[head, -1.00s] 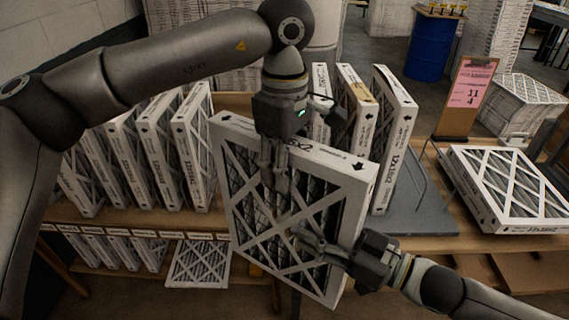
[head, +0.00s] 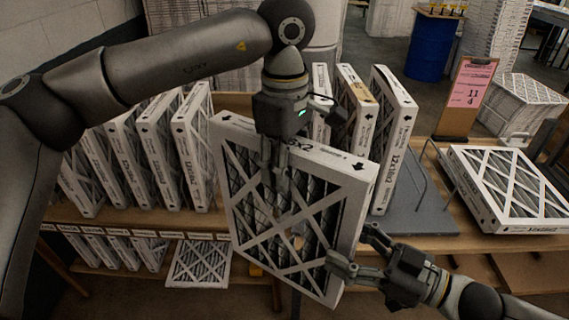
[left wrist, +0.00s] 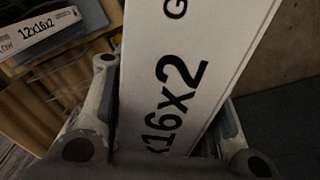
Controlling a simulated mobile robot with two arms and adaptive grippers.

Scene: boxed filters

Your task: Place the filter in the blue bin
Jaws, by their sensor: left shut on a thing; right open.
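A white-framed pleated filter (head: 237,225) hangs upright and slightly turned in front of the shelf. My left gripper (head: 276,185) comes down from above and is shut on its top edge. In the left wrist view the filter (left wrist: 180,85) fills the space between the fingers, with "16x2" printed on it. My right gripper (head: 352,252) is open at the filter's lower right edge; its fingers are close to the frame, and I cannot tell whether they touch. A blue barrel-like bin (head: 431,48) stands on the floor at the back right, with small yellow-topped items at its top.
Several filters (head: 160,150) stand in a row on the wooden shelf at left, with more upright ones (head: 393,140) behind the held filter. A pink sign (head: 470,90) stands near a grey plate (head: 420,215).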

